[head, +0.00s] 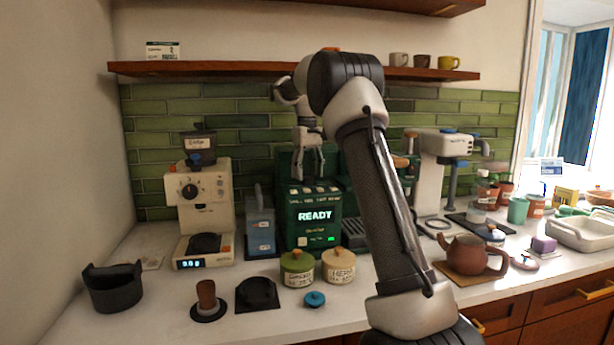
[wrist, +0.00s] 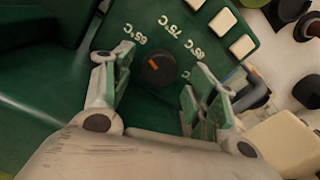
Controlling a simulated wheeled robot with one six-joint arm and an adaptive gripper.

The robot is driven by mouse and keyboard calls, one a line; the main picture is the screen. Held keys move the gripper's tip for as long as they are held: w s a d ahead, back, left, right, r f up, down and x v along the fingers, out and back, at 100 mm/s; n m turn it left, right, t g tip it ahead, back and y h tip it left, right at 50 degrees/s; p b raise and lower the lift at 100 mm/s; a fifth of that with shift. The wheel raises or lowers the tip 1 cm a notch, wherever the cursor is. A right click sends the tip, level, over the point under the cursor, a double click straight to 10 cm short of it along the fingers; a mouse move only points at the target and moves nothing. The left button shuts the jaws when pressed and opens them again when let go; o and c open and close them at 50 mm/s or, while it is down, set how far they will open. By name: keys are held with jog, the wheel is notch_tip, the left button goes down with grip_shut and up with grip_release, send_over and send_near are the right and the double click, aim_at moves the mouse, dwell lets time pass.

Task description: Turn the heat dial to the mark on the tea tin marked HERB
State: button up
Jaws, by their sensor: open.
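The cream tea tin marked HERB (head: 338,267) stands on the counter in front of the green machine (head: 298,239); the small print under its name is too blurred to read for sure. The heat dial (wrist: 159,69) is a dark round knob with an orange pointer, on the machine's green face. °C marks ring it; 75 is readable, others are partly hidden or blurred. The pointer aims up and left in the wrist view. My gripper (wrist: 160,78) is open, a finger on each side of the dial, no clear contact. In the head view my gripper (head: 307,172) hangs over the machine's top.
A green-lidded tin (head: 297,270) stands left of the HERB tin, with a blue knob-like lid (head: 315,299) in front. The machine's display reads READY. A cream grinder (head: 205,210) is at left, a brown teapot (head: 468,255) at right. Pale buttons (wrist: 223,21) lie beside the dial.

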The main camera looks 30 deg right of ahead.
jog(key=shift+f, duration=0.75)
jog(key=c, duration=1.1)
jog(key=shift+o, duration=0.2)
